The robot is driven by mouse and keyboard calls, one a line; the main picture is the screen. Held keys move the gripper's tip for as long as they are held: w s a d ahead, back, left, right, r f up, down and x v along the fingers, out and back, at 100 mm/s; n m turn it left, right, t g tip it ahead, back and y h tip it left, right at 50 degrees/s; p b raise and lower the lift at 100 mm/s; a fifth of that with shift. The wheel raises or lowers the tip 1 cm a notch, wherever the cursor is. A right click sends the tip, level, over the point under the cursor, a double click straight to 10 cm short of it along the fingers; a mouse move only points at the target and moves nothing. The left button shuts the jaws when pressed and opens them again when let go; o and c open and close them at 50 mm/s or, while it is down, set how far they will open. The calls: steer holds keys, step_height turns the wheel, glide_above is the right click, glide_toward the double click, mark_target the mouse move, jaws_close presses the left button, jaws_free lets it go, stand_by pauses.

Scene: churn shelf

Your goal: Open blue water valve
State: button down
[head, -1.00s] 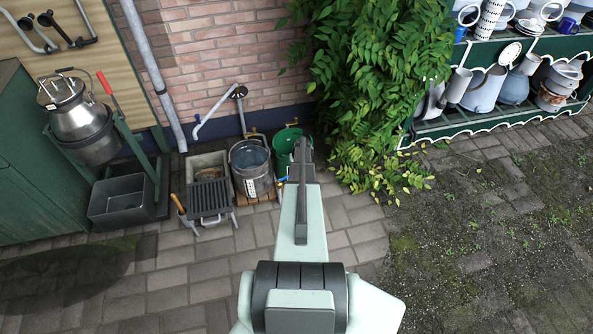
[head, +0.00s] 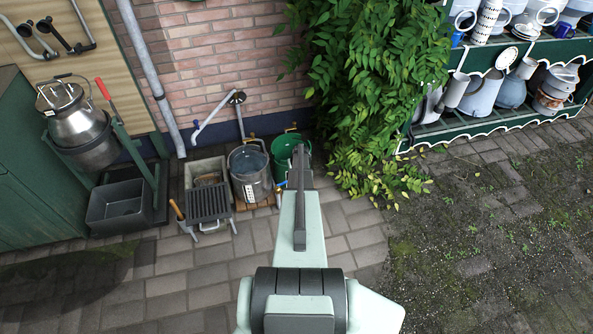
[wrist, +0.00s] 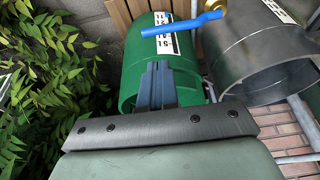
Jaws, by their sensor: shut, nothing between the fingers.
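A blue lever handle (wrist: 183,25) on a brass valve fitting (wrist: 214,6) shows at the top of the wrist view, in front of the green bucket (wrist: 165,50). In the head view, a small blue bit (head: 282,184) shows low beside the green bucket (head: 286,150), largely hidden behind my arm. My gripper (wrist: 157,68) is shut and empty.
A steel bucket (head: 249,170) stands left of the green one, also seen in the wrist view (wrist: 262,55). A grey trough with a grate (head: 208,203) is further left. Leafy vines (head: 360,90) crowd the right side. The paving (head: 175,275) in front is clear.

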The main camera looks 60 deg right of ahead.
steer(key=x, duration=0.8)
steer(key=shift+f, duration=0.25)
steer(key=s+a+m+g, duration=0.1)
steer(key=a+m+g, duration=0.4)
steer(key=a+m, duration=0.9)
steer(key=shift+s+a+m, duration=0.2)
steer(key=shift+a+m, duration=0.05)
steer(key=shift+m, duration=1.25)
steer(key=shift+w+a, duration=0.15)
steer(key=v, duration=1)
steer(key=shift+w+d, duration=0.1)
steer(key=shift+d, duration=0.15)
